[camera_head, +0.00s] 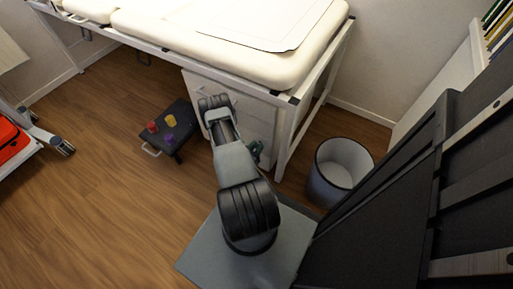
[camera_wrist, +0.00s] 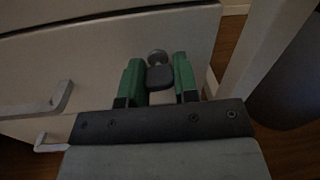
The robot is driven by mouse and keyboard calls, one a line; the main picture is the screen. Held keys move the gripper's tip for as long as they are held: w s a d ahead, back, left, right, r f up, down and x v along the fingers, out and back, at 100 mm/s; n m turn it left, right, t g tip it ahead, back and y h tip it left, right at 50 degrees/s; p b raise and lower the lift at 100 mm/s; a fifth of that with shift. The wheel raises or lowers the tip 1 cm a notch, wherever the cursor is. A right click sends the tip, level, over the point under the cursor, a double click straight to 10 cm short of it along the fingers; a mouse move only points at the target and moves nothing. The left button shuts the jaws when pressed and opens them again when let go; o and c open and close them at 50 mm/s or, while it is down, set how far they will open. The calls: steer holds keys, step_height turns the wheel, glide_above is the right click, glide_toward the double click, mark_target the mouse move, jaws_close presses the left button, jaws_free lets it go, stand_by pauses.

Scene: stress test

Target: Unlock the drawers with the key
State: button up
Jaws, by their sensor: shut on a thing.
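My gripper (camera_wrist: 159,70) is shut on a dark grey key (camera_wrist: 160,78), with a green finger on each side of its head. A round metal lock (camera_wrist: 157,57) sits just beyond the key on the pale drawer front (camera_wrist: 100,60). The key lines up with the lock; I cannot tell how far it is in. In the head view, the white drawer unit (camera_head: 260,110) stands under the padded bench. The key is hidden in that view.
Drawer handles (camera_wrist: 62,98) stick out at the left in the wrist view. A white bench leg (camera_head: 298,125) and a round bin (camera_head: 340,170) stand to the right. A dark stool (camera_head: 178,137) with coloured cups is at the left. Open floor lies at front left.

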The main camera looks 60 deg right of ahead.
steer(key=n+b, duration=0.1)
steer(key=n, duration=0.3)
steer(key=shift+f, duration=0.1)
steer(key=n, duration=0.5)
steer(key=shift+t+h+b, duration=0.3)
steer(key=shift+b, duration=0.1)
steer(key=n, duration=0.4)
steer(key=shift+n, duration=0.4)
steer(key=shift+n+t+b, duration=0.3)
steer(key=shift+n+b, duration=0.05)
steer(key=shift+n, duration=1.75)
steer(key=o, duration=0.9)
